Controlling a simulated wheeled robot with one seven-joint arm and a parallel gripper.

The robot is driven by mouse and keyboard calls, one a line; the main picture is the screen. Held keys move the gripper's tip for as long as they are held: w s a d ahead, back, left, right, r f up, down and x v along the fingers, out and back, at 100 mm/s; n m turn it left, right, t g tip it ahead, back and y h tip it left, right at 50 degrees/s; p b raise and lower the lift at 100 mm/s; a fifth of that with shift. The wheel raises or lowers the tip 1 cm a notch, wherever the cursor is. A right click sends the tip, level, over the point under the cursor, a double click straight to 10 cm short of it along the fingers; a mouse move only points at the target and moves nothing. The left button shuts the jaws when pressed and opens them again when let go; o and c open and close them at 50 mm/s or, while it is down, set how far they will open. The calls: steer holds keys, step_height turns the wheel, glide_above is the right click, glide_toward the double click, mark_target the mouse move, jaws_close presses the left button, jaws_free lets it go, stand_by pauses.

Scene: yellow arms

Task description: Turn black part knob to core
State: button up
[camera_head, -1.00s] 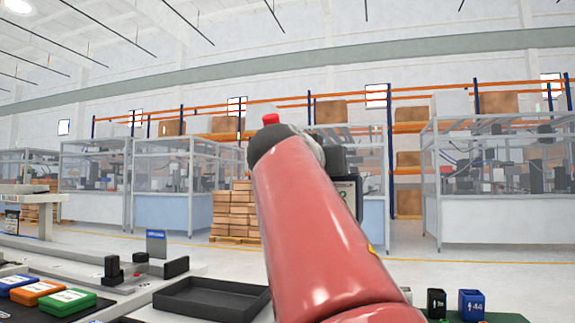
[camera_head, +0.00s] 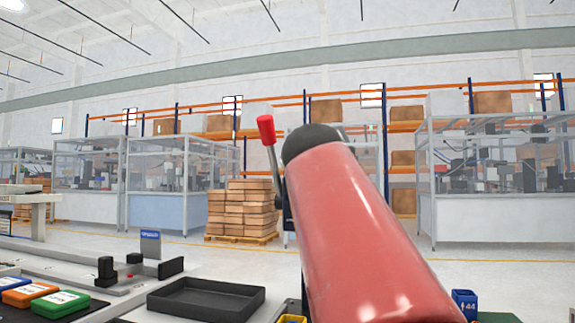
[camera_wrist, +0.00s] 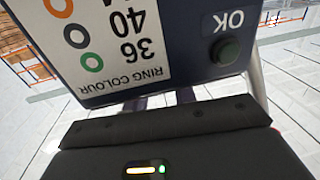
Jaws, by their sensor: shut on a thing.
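No knob or core can be made out in either view. My gripper shows only as a black body with a yellow and a green light (camera_wrist: 150,169) along the bottom of the wrist view. Dark stubs (camera_wrist: 162,101) show past its edge, below the panel. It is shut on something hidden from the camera. A dark panel (camera_wrist: 190,65) stands close in front, upside down in the wrist view. My red arm hides the gripper in the head view.
A red-tipped lever (camera_head: 266,130) stands beside my arm. An empty black tray (camera_head: 206,282) lies at the lower left, with blue, orange and green boxes (camera_head: 52,304) farther left. Black pieces (camera_head: 106,270) stand on the bench. A blue part marked 44 (camera_head: 465,303) is at right.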

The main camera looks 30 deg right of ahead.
steer(key=shift+t+y, duration=0.3)
steer(key=o, duration=1)
steer(key=shift+s, duration=0.1)
steer(key=b+v, duration=0.1)
steer(key=v, duration=0.6)
steer(key=shift+s+a, duration=0.2)
steer(key=shift+a, duration=0.05)
